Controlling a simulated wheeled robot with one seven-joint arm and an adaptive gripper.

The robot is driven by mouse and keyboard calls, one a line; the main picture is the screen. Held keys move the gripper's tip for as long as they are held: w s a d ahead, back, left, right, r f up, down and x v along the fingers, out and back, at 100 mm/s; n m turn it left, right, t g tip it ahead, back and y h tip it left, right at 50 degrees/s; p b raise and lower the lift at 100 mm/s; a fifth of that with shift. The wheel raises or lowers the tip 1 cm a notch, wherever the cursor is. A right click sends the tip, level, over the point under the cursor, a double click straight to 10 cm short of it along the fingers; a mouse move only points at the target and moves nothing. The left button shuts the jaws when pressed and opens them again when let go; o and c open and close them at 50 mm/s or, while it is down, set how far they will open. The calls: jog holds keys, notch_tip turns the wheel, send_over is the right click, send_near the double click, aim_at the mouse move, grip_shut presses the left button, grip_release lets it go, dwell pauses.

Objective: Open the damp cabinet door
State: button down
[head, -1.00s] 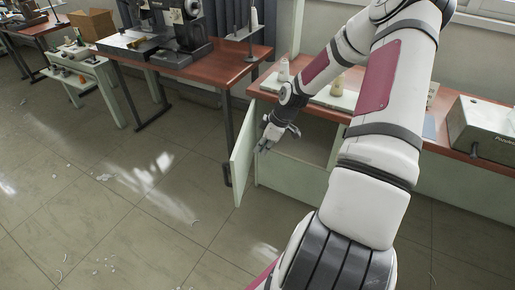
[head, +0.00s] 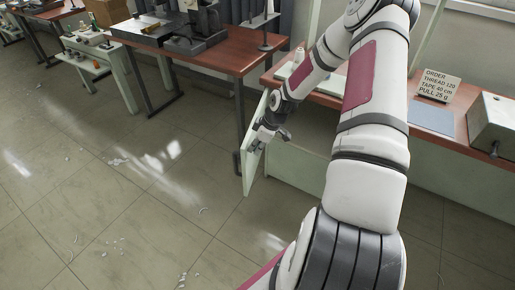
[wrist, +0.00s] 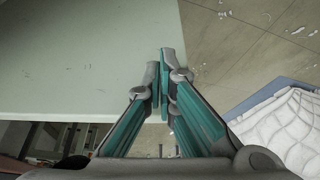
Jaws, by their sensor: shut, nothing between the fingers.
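The pale green cabinet door (head: 251,175) stands swung out from the cabinet (head: 300,172) under the red-brown bench. In the head view I see it at a steep angle. My gripper (head: 254,145) is at the door's inner face, on its right side. In the wrist view the door is a broad pale panel (wrist: 90,60) at upper left. My gripper's fingers (wrist: 166,58) are shut and empty beside the panel's right edge; I cannot tell whether they touch it. My arm hides much of the cabinet opening.
The bench (head: 455,120) holds an order sign (head: 438,86) and a grey box (head: 495,125). A sewing table (head: 225,58) stands to the left, its dark leg close behind the door. A white quilted heap (wrist: 285,128) shows in the wrist view. The tiled floor at left is open, with scraps.

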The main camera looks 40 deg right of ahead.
jog(key=w+a+m+b, duration=0.1)
jog(key=w+a+b, duration=0.1)
jog(key=w+a, duration=0.2)
jog(key=w+a+m+h+b, duration=0.1)
jog(key=w+a+m+b, duration=0.1)
jog(key=w, duration=0.7)
jog(key=shift+w+a+t+b, duration=0.2)
jog(key=shift+a+t+b, duration=0.1)
jog(key=shift+a+b, duration=0.75)
jog(key=shift+a, duration=0.2)
